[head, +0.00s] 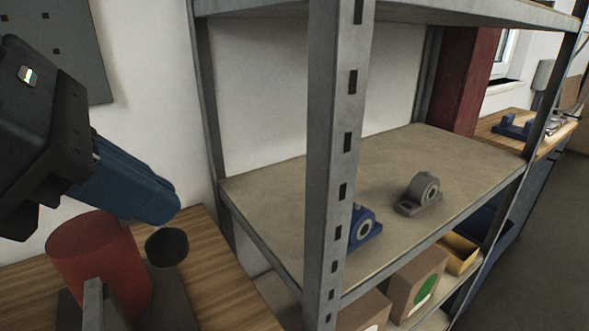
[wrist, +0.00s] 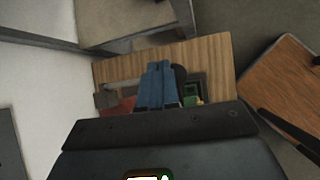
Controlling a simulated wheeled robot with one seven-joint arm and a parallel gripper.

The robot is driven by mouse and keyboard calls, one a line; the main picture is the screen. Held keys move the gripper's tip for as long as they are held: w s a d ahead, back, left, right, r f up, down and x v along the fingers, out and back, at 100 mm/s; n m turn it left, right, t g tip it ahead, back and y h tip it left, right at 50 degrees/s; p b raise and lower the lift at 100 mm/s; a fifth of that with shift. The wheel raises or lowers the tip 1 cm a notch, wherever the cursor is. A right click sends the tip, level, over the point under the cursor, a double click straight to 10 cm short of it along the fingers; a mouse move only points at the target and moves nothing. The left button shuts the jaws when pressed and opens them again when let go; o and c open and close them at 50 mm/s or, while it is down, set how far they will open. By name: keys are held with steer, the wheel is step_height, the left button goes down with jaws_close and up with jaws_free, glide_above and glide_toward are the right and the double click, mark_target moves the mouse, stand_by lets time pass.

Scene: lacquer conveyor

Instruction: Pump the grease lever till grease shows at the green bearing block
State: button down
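My gripper (head: 165,205) has blue fingers and hangs above the bench at the left of the head view. In the wrist view its fingers (wrist: 158,68) lie side by side with nothing visible between them. A red cylinder (head: 100,262), apparently the grease pump's body, stands below the fingers. A grey upright bar (head: 93,300) is in front of it, and a black round knob or disc (head: 167,246) is at its right. The green bearing block (wrist: 190,94) shows partly in the wrist view, right of the fingers. I cannot make out grease on it.
A grey metal shelf post (head: 325,170) rises just right of the bench (head: 215,270). The shelf holds a blue bearing block (head: 364,228) and a grey one (head: 420,193). Boxes (head: 415,283) and a yellow bin (head: 458,252) sit below. A wooden table (wrist: 285,95) stands right in the wrist view.

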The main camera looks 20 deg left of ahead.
steer(key=shift+w+a+r, duration=0.15)
steer(key=shift+a+r, duration=0.05)
steer(key=shift+r, duration=0.5)
steer(key=shift+r, duration=0.1)
steer(key=shift+w+a+r+p, duration=0.2)
steer(key=shift+r+p, duration=0.2)
steer(key=shift+r, duration=0.35)
steer(key=shift+w+a+r+p, duration=0.2)
steer(key=shift+r+p, duration=0.25)
steer(key=shift+r, duration=0.35)
steer(key=shift+w+a+r+p, duration=0.1)
steer(key=shift+a+r+p, duration=0.1)
steer(key=shift+r+p, duration=0.4)
steer(key=shift+r, duration=0.1)
